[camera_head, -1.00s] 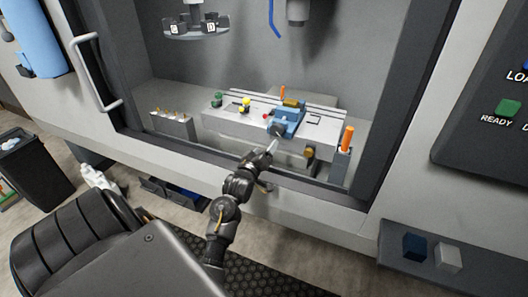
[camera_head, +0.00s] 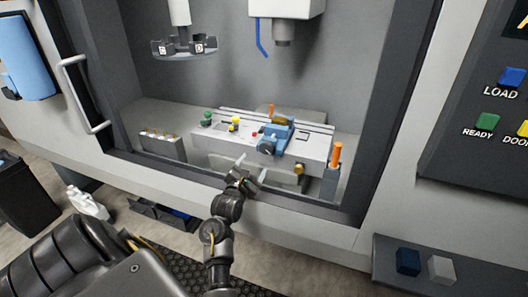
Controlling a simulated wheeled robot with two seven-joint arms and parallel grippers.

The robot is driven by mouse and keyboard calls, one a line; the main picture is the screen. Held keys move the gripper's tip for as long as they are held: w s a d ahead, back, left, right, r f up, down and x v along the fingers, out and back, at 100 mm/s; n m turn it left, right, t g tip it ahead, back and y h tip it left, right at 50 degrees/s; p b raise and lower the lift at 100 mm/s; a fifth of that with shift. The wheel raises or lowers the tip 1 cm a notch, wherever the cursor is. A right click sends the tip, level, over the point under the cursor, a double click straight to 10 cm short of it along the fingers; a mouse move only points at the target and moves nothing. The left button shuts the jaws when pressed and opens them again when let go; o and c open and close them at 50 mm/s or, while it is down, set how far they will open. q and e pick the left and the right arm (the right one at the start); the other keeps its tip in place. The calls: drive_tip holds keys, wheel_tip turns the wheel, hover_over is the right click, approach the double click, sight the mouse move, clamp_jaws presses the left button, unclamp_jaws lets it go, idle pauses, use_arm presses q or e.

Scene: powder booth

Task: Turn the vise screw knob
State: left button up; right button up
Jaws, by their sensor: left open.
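The blue vise (camera_head: 279,132) sits on the light grey machine table (camera_head: 225,132) inside the booth. Its dark round screw knob (camera_head: 266,147) faces the front, toward me. My left gripper (camera_head: 252,167) is open and empty, just in front of the table and a little below and left of the knob. Its two light fingers are spread and apart from the knob. My right gripper is not in view.
A grey holder with an orange-handled tool (camera_head: 335,155) stands right of the table. A low rack (camera_head: 163,146) stands at the left. The door frame surrounds the opening. A tool carousel (camera_head: 184,47) and a spindle (camera_head: 283,35) hang above.

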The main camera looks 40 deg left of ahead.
sight(265, 149)
use_arm(q)
drive_tip(key=w+a+n, duration=0.1)
drive_tip(key=w, duration=0.2)
drive_tip(key=w+a+n+p, duration=0.1)
drive_tip(key=w+n, duration=0.1)
drive_tip(key=w, duration=0.2)
drive_tip(key=w+a+n+p, duration=0.1)
drive_tip(key=w+n, duration=0.1)
drive_tip(key=w, duration=0.1)
drive_tip(key=shift+w, duration=0.15)
idle(0.4)
drive_tip(key=c, duration=1)
